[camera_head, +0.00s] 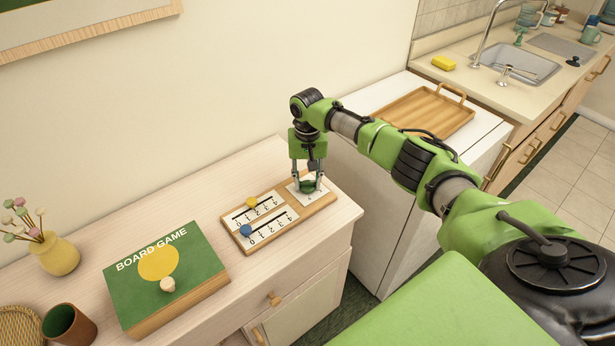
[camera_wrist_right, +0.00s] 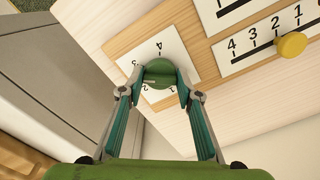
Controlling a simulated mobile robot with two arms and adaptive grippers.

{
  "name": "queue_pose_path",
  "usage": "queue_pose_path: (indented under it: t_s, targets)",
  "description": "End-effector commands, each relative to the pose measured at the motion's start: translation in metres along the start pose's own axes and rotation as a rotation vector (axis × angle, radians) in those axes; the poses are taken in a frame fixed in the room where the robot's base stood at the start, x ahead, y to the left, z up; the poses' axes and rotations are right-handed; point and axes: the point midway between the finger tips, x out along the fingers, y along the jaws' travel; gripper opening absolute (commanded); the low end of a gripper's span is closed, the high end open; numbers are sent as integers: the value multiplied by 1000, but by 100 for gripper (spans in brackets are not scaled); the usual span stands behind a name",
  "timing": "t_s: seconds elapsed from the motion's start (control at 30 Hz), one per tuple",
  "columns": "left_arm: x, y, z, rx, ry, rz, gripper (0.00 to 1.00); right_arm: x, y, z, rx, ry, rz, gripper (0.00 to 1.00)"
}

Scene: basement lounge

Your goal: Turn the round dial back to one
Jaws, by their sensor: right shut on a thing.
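The round green dial (camera_wrist_right: 158,73) sits on a white number plate (camera_wrist_right: 183,57) at one end of a wooden board (camera_wrist_right: 118,42). A small pale mark shows on the dial, towards the left in the right wrist view; several numerals ring it, some partly hidden by the fingers. My right gripper (camera_wrist_right: 160,92) is shut on the dial, a finger on either side. In the head view the dial (camera_head: 308,186) shows between the fingers of the right gripper (camera_head: 307,184), which points down. My left gripper is not in view.
Beside the dial are two numbered slider strips with a yellow knob (camera_head: 252,203) and a blue knob (camera_head: 246,230). A board game box (camera_head: 190,262), a brown cup (camera_head: 68,325) and a yellow vase (camera_head: 54,255) stand to the left. A wooden tray (camera_head: 420,110) lies behind my arm.

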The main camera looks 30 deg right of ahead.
Motion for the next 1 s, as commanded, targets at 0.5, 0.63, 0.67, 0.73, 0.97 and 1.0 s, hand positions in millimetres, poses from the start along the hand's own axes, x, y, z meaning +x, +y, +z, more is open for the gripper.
queue_pose_path:
  t_s: [0.5, 0.63, 0.67, 0.73, 0.97, 1.0]
  targets:
    - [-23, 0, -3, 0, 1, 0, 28, -1, 0, 0, -489, 0, -1, 10]
    - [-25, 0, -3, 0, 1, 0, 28, -1, 0, 0, -613, 1, -1, 10]
    - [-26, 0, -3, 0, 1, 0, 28, -1, 0, 0, -641, 1, -1, 10]
    - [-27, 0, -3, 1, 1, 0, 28, -1, 0, 0, -708, 1, 0, 10]
    - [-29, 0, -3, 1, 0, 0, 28, -1, 0, 0, -926, 1, 0, 10]
    - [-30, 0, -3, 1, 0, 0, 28, -1, 0, 0, -964, 1, 0, 10]
